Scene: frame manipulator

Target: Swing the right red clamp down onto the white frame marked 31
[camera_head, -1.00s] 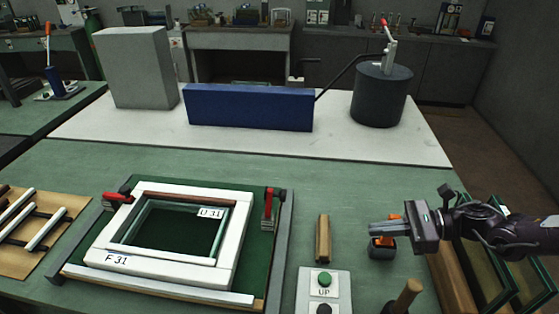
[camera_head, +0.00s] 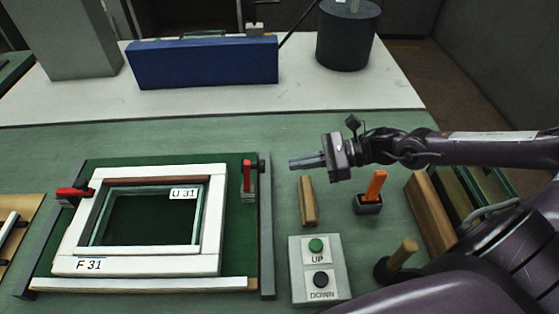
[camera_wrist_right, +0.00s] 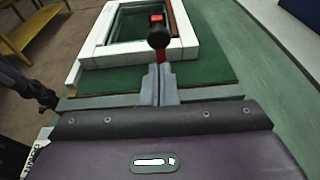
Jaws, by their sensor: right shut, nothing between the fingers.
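The white frame marked F 31 (camera_head: 150,264) lies on a green board, with an inner frame marked U 31 (camera_head: 184,194) inside it. The right red clamp (camera_head: 247,175) stands beside the frame's right side, its red handle upright and apart from the frame. In the right wrist view its black knob (camera_wrist_right: 158,38) and part of its red lever show just beyond the fingertips. My right gripper (camera_head: 292,163) is shut and empty, to the right of the clamp and apart from it in the head view. It also shows in the wrist view (camera_wrist_right: 160,72). My left gripper is not in view.
A left red clamp (camera_head: 75,192) sits at the frame's left. A wooden block (camera_head: 308,201), an UP/DOWN button box (camera_head: 320,270) and an orange-handled tool (camera_head: 374,188) are right of the board. A blue block (camera_head: 203,63) stands behind. Green table behind the board is clear.

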